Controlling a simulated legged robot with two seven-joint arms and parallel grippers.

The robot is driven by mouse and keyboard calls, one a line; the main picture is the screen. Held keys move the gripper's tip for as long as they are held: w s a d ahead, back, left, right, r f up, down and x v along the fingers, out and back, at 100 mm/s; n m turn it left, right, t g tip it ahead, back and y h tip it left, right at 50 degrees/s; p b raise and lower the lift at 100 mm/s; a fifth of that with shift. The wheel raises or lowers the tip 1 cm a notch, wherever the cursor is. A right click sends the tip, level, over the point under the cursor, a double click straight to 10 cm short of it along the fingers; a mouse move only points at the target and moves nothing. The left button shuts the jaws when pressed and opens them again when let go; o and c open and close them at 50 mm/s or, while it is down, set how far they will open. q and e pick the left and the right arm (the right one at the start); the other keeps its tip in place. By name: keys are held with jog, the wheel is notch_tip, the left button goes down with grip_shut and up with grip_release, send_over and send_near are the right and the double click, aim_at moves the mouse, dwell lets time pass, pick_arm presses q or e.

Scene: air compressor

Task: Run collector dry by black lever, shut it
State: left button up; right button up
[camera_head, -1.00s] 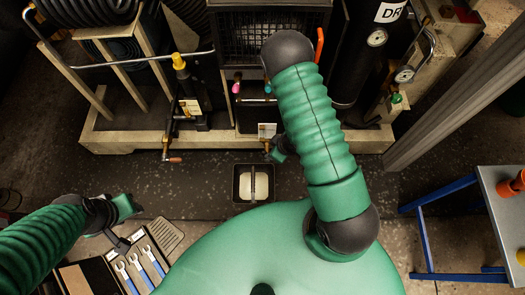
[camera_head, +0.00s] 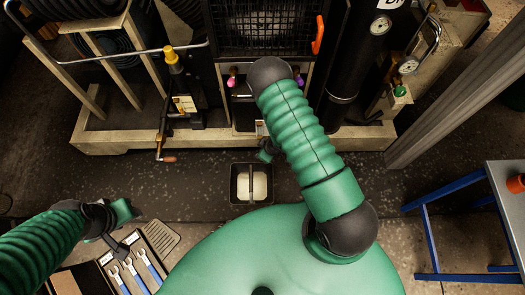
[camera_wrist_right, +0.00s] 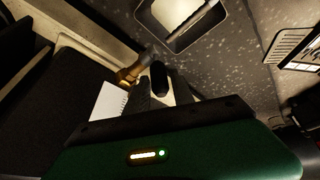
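In the head view my right gripper (camera_head: 268,153) is low in front of the compressor base, partly hidden by my own arm. In the right wrist view its dark fingers (camera_wrist_right: 163,94) are by a brass valve (camera_wrist_right: 130,74). A dark rounded piece, which looks like the black lever (camera_wrist_right: 160,76), shows at the fingertips; I cannot tell whether they are closed on it. A black collector tray (camera_head: 234,186) with a pale content and a bar across it stands on the floor below; its edge also shows in the wrist view. My left gripper (camera_head: 122,212) is away at the left, its opening unclear.
The compressor's pale base (camera_head: 110,147) spans the back. Another valve with a brown-tipped handle (camera_head: 167,159) is at its left. Wrenches (camera_head: 130,272) lie at the lower left. A blue-legged table (camera_head: 424,240) stands at the right.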

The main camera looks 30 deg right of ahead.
grip_shut()
dwell(1.1)
